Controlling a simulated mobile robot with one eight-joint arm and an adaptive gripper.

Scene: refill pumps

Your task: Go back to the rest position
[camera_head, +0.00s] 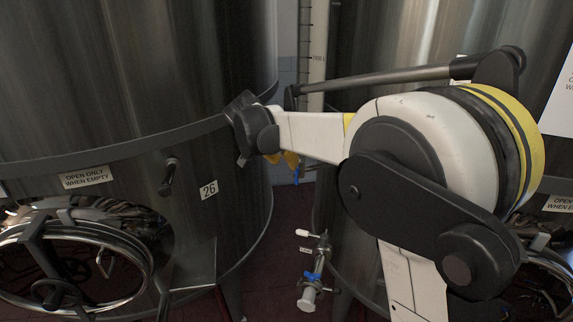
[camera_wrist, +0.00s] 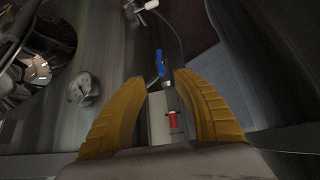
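My gripper (camera_wrist: 156,105) shows in the wrist view as two yellow ribbed fingers spread apart. It is open, and I see nothing held between them. In the head view my white and black arm reaches left across the picture, and only a bit of the yellow fingers (camera_head: 291,159) shows below the wrist. Beyond the fingers in the wrist view are a blue valve handle (camera_wrist: 159,62) and a small red part (camera_wrist: 173,120) on a pale fitting. Whether the fingers touch anything cannot be told.
A large steel tank (camera_head: 120,60) labelled 26 fills the left, with an open round hatch (camera_head: 75,265) low on it. Another tank (camera_head: 400,40) stands behind my arm. A valve fitting (camera_head: 313,272) sits low between them. A round gauge (camera_wrist: 83,88) shows in the wrist view.

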